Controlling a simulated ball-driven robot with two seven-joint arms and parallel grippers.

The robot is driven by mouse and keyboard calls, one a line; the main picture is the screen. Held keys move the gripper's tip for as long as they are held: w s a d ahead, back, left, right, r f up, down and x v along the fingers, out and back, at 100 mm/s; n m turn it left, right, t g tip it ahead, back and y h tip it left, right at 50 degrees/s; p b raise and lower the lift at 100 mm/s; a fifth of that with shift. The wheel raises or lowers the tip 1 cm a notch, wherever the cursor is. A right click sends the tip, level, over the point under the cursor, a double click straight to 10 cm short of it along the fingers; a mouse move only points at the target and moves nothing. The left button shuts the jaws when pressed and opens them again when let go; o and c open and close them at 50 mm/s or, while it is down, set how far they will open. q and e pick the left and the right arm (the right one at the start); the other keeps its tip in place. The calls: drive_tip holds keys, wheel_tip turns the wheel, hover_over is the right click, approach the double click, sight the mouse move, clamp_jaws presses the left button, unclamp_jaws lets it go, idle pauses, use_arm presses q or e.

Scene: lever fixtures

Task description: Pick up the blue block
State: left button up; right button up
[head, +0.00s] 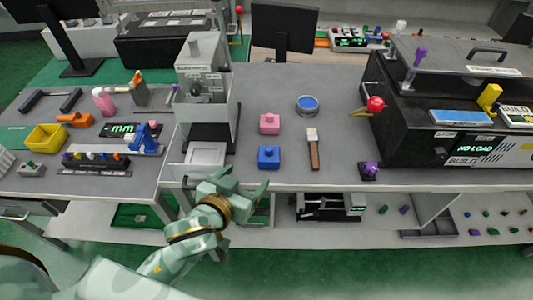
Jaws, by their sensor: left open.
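The blue block (268,157) sits on the grey table near its front edge, with a small knob on top. My left gripper (246,183) is just in front of and to the left of the block, by the table's front edge. Its jaws are open and nothing shows between them. It looks apart from the block, though the exact gap is hard to tell. My right gripper does not show.
A pink block (269,123) stands behind the blue one. A brush with a wooden handle (313,150) lies to its right, and a blue round dish (307,105) is farther back. A tall grey machine (205,90) stands to the left; a black console (445,110) stands right.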

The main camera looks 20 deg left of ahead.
use_arm(q)
drive_tip(key=b, duration=0.3)
approach(266, 152)
drive_tip(key=x, duration=0.3)
drive_tip(key=d+x, duration=0.1)
drive_tip(key=x, duration=0.1)
drive_tip(key=shift+w+r, duration=0.2)
drive_tip(key=x, duration=0.1)
drive_tip(key=b+x, duration=0.1)
drive_tip(key=x, duration=0.1)
drive_tip(key=b+x, duration=0.1)
drive_tip(key=x, duration=0.1)
drive_tip(key=shift+a+f, duration=0.15)
drive_tip(key=shift+a, duration=0.2)
drive_tip(key=shift+w+f, duration=0.1)
drive_tip(key=shift+w, duration=0.2)
drive_tip(key=shift+s, duration=0.1)
drive_tip(key=c, duration=1)
